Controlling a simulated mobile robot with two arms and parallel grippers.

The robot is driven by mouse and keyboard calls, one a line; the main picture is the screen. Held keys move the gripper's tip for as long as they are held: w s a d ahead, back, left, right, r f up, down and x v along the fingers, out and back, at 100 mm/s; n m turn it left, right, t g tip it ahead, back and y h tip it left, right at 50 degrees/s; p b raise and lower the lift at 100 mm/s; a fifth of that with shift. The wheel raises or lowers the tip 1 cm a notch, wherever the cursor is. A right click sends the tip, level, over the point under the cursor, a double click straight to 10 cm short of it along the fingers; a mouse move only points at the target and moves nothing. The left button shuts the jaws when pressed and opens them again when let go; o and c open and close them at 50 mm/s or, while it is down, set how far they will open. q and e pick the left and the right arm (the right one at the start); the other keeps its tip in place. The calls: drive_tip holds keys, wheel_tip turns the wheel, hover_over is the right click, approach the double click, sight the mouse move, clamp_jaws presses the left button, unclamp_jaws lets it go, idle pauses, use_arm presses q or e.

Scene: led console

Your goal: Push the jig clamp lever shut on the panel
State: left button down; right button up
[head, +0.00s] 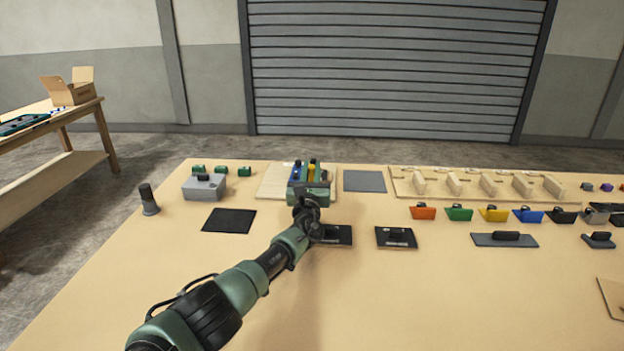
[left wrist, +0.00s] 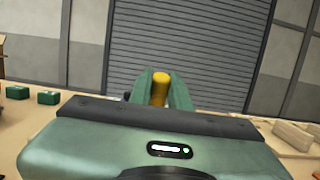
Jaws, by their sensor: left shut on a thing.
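My left gripper (head: 311,172) reaches over the jig at the back middle of the table. In the left wrist view its two green fingers (left wrist: 162,90) are shut on an upright yellow cylindrical handle (left wrist: 160,82), which appears to be the clamp lever. In the head view yellow (head: 311,165) shows at the fingers, beside a blue part (head: 297,172) of the jig. The jig's pale base board (head: 272,183) shows left of the gripper. My gripper and wrist hide most of the clamp and any panel in it. My right gripper is out of view.
Dark mats (head: 229,220) lie on the table, with a flat black part (head: 396,237) right of my arm. A grey box (head: 204,187) stands at left beside a dark peg (head: 148,199). A slotted wooden rack (head: 470,187) and coloured blocks (head: 459,213) stand at right.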

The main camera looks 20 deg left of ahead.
sight(311, 172)
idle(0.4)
use_arm(q)
drive_tip(key=c, duration=1.3)
unclamp_jaws()
drive_tip(key=shift+s+f, duration=0.1)
drive_tip(key=shift+s, duration=0.05)
drive_tip(key=shift+s+d+p, duration=0.15)
drive_tip(key=shift+s+p, duration=0.15)
drive_tip(key=p+v, duration=0.1)
drive_tip(key=v, duration=0.5)
drive_tip(key=shift+f+p, duration=0.2)
drive_tip(key=shift+p, duration=0.2)
drive_tip(key=shift+s+f, duration=0.1)
drive_tip(key=shift+s, duration=0.35)
